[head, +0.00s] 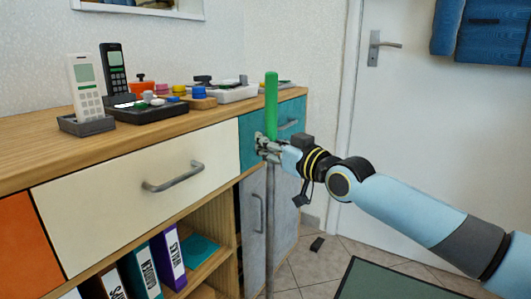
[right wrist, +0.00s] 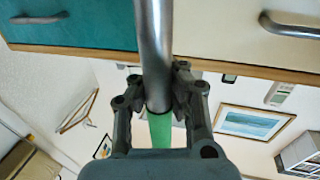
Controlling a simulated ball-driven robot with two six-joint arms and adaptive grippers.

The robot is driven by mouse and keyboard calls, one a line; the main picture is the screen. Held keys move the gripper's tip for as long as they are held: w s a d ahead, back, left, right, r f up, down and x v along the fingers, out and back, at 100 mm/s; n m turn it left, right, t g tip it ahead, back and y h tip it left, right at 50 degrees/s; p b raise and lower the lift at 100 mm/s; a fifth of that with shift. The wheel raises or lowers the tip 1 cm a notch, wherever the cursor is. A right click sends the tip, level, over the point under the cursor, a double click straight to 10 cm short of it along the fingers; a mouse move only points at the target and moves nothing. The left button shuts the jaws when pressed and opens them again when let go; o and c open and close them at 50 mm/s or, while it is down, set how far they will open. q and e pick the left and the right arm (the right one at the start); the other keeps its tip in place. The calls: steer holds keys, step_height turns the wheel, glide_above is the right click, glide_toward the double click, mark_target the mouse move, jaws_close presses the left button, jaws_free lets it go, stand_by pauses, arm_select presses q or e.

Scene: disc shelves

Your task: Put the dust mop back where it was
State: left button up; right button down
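The dust mop has a green grip (head: 271,105) at its top and a thin grey pole (head: 270,225) running down in front of the cabinet; its lower end is out of view. My right gripper (head: 266,148) is shut around the pole just below the green grip. The mop stands about upright. In the right wrist view, the metal pole (right wrist: 154,50) runs between the two fingers (right wrist: 158,95), with the green part just beyond them. My left gripper is in neither view.
The wooden cabinet (head: 40,160) has a cream drawer (head: 110,195), a teal drawer and open shelves with binders (head: 170,262). Phones (head: 86,88) and small gadgets stand on top. A white door (head: 400,120) is behind. A green mat (head: 395,283) and a small dark object (head: 317,243) lie on the tiles.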

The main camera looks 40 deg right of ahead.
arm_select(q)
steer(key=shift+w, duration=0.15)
arm_select(e)
steer(key=shift+r, duration=0.1)
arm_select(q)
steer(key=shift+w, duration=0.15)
arm_select(e)
steer(key=c, duration=2)
jaws_free()
steer(key=shift+f, duration=0.25)
steer(key=o, duration=0.5)
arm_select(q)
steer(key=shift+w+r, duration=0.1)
arm_select(e)
steer(key=shift+r, duration=0.1)
